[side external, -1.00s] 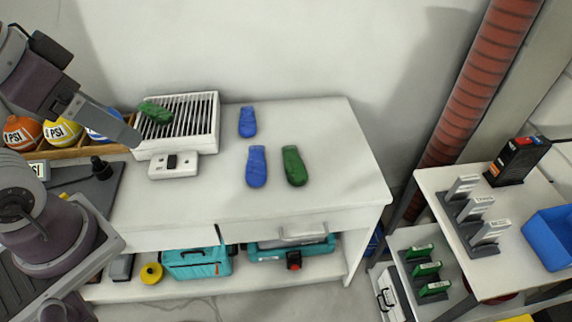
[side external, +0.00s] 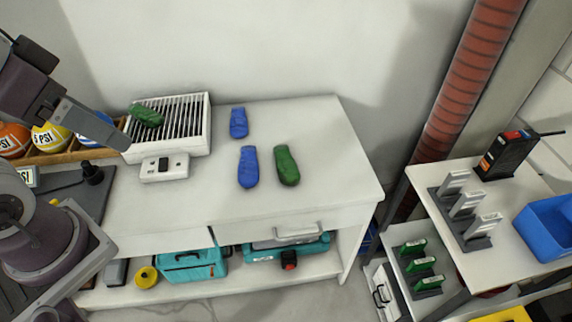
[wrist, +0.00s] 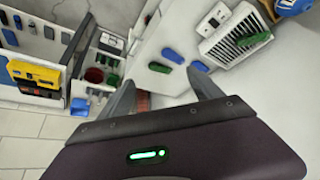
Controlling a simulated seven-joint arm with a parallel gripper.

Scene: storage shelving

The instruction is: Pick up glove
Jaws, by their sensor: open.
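Two blue gloves and two green gloves show. One green glove (side external: 146,115) lies on the white slatted unit; the other green glove (side external: 287,166) lies on the white table beside a blue glove (side external: 248,168). A second blue glove (side external: 239,123) lies farther back. My gripper (side external: 122,143) is at the left in the side view, near the slatted unit's left edge, apart from the gloves. In the wrist view my gripper (wrist: 163,92) is open and empty, with the green glove (wrist: 160,67) on the table and the one on the unit (wrist: 253,39) beyond it.
The slatted unit (side external: 193,137) has a small control box (side external: 164,168) in front. Labelled balls (side external: 50,137) sit in a wooden rack at left. Teal cases (side external: 192,265) stand on the lower shelf. The table's right end is clear. A shelf with a blue bin (side external: 548,236) stands at right.

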